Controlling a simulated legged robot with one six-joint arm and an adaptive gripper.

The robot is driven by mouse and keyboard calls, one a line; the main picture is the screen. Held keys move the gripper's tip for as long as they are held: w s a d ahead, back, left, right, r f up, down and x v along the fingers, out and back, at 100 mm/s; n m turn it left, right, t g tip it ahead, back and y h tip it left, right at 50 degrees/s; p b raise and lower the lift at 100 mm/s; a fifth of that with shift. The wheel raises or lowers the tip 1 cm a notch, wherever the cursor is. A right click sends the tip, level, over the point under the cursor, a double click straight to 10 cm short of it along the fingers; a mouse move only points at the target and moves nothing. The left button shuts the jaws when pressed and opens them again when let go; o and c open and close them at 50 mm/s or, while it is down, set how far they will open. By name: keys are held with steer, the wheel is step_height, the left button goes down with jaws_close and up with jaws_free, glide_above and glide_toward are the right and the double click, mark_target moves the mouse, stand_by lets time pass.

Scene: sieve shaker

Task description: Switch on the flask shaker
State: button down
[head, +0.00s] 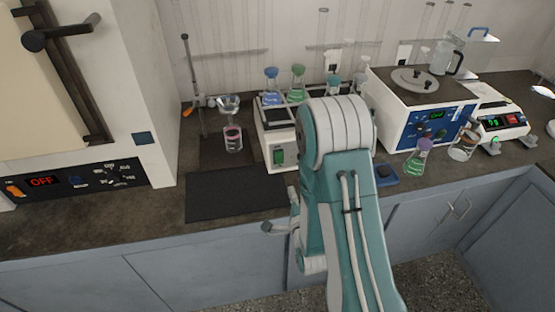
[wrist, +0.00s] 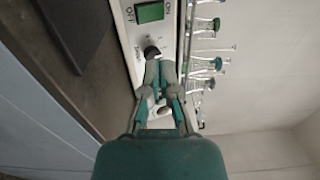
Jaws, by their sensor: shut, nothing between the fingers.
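The flask shaker (head: 263,132) is a white box with several flasks of coloured liquid on its top, standing mid-counter. A green switch (head: 279,157) is on its front. My arm hides its right part. In the wrist view the shaker's white front panel (wrist: 125,28) carries the green switch (wrist: 150,12), with lettering on both sides, and a dark round knob (wrist: 151,52). My gripper (wrist: 160,68) is shut and empty. Its fingertips are close to the knob, with the switch beyond it; I cannot tell whether they touch the knob. In the head view my arm hides most of the gripper.
A dark mat (head: 235,195) lies in front and left of the shaker. A funnel and beaker (head: 232,138) stand to the left. On the right are a boxy device with a blue panel (head: 412,130), a green flask (head: 418,160) and a balance (head: 500,125).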

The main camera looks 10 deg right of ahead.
mark_target(279, 154)
steer(key=shift+d, duration=0.3)
steer(key=w, duration=1.3)
steer(key=shift+a, duration=0.2)
steer(key=shift+w+a+r, duration=0.1)
steer(key=shift+w+a, duration=0.1)
steer(key=shift+w, duration=0.35)
steer(key=shift+w+d, duration=0.1)
